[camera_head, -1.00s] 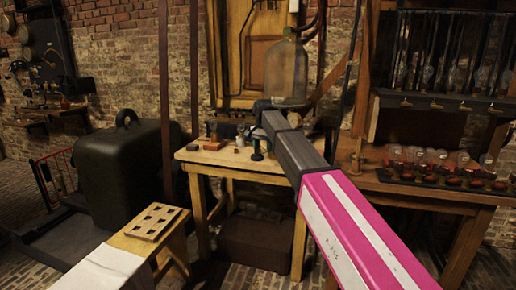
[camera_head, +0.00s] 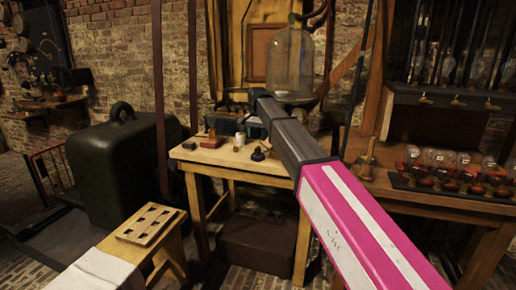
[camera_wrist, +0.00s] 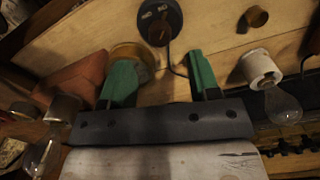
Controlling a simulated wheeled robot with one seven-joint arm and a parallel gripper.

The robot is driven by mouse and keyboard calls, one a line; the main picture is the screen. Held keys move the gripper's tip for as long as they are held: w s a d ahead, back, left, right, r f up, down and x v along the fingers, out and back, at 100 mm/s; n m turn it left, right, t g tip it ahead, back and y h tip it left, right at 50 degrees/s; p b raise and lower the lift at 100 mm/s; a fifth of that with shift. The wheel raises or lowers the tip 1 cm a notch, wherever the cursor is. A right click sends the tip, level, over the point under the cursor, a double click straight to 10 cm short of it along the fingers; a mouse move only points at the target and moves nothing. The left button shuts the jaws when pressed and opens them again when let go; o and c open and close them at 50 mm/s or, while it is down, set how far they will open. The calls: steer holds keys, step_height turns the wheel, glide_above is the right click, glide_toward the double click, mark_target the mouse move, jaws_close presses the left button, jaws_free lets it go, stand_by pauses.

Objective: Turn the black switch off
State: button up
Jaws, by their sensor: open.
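The black switch (camera_wrist: 159,20) is a round black base with a dark knob across it and small pale marks, at the top of the wrist view. In the head view a small black piece on the wooden table (camera_head: 258,153) looks like this switch. My gripper (camera_wrist: 158,74) is open, with its two green fingers apart and nothing between their tips. The switch appears beyond the fingertips, roughly centred between them and apart from them. My arm hides part of the tabletop in the head view.
A white socket with a glass bulb (camera_wrist: 262,70) is close to the right finger. A reddish block (camera_wrist: 78,84) and a round brass piece (camera_wrist: 130,54) are near the left finger. A small brass cylinder (camera_wrist: 257,17) is right of the switch. A glass bell jar (camera_head: 290,65) stands behind.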

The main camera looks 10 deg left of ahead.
mark_target(258, 148)
steer(key=shift+f, duration=3.05)
steer(key=c, duration=0.9)
